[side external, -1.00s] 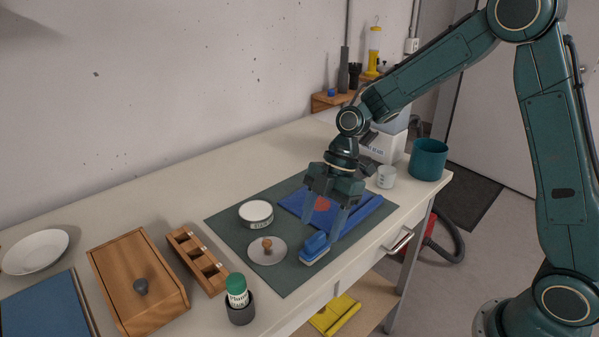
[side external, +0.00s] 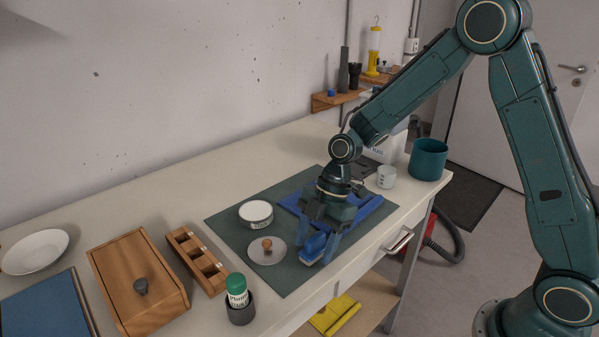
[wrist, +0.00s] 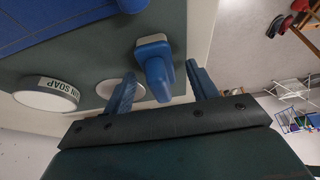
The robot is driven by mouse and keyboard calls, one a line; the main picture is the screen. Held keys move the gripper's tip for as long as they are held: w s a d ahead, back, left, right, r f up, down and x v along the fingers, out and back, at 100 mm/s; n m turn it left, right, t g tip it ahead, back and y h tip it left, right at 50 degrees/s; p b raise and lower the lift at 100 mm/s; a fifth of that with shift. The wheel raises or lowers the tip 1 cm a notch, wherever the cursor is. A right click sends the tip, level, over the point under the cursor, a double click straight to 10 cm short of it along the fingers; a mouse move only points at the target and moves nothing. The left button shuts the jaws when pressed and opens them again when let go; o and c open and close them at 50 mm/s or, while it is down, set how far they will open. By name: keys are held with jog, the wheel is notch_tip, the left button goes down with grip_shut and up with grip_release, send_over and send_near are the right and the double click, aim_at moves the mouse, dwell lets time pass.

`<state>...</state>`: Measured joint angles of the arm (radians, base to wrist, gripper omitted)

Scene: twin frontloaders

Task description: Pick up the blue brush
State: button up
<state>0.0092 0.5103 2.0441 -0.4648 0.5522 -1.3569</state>
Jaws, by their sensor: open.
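The blue brush (side external: 312,247), with a pale base, lies near the front edge of a dark green mat (side external: 283,276). In the wrist view the brush (wrist: 153,55) shows between the two blue fingers, reaching past their tips. My gripper (side external: 317,246) is open and pointed down, with its fingers low on either side of the brush. It also shows in the wrist view (wrist: 161,72). I cannot tell whether a finger touches the brush.
On the mat, a white soap tin (side external: 256,214) and a round lid (side external: 267,257) with a wooden knob sit left of the brush. A cup holding a green-capped bottle (side external: 240,311) stands front left. The table's front edge is close.

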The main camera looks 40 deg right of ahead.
aim_at(315, 236)
jog(key=c, duration=1.1)
jog(key=shift+r, duration=0.15)
notch_tip(315, 236, up, 20)
jog(key=shift+f, duration=0.1)
dwell(0.5)
jog(key=shift+o, duration=0.6)
